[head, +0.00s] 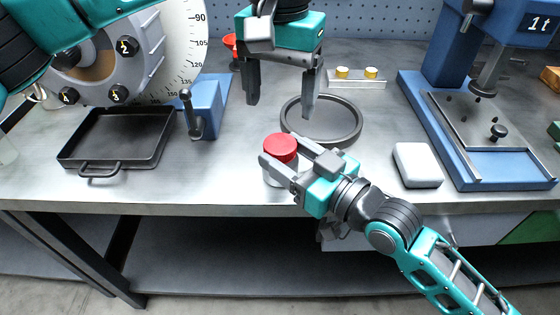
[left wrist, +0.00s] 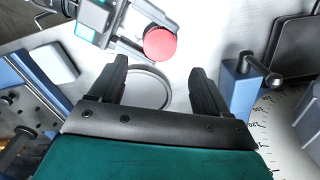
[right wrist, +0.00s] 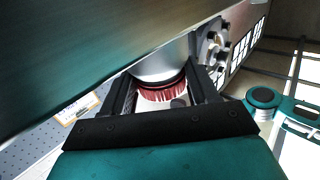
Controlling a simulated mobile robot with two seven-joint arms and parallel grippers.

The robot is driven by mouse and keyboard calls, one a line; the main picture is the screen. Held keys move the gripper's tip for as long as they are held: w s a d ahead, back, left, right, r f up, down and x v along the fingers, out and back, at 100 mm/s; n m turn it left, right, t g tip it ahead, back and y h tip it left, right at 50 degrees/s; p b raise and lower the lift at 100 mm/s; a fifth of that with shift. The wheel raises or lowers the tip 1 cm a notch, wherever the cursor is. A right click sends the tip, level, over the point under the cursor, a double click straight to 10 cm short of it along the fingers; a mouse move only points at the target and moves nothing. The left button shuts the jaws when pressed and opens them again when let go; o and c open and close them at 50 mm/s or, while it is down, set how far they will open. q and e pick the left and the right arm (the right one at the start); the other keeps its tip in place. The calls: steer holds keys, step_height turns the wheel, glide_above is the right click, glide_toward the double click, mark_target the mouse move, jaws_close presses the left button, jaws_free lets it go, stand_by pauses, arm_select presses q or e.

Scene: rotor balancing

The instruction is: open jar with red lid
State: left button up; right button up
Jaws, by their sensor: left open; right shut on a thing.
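The jar (head: 279,182) has a pale body and a red lid (head: 281,147), and stands upright near the front edge of the workbench. My right gripper (head: 284,150) comes in from the right and is shut on the jar, one finger on each side. The red ribbed lid also shows between its fingers in the right wrist view (right wrist: 163,91). My left gripper (head: 280,108) is open and empty, pointing down, above and behind the jar. In the left wrist view the red lid (left wrist: 160,44) is just beyond the open fingers. The gripped part of the jar is partly hidden.
A grey ring (head: 350,137) lies behind the jar. A black tray (head: 75,157) and a blue block with a lever (head: 207,108) are left. A white block (head: 417,165) and a blue press (head: 440,105) are right. The bench's front edge (head: 230,210) is close.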

mark_target(280, 143)
arm_select(q)
steer(key=m, duration=0.4)
steer(key=shift+f, duration=4)
steer(key=shift+c, duration=0.4)
steer(key=c, duration=1)
steer(key=shift+n, duration=1.5)
steer(key=o, duration=1.2)
steer(key=shift+c, duration=0.2)
steer(key=shift+r, duration=0.1)
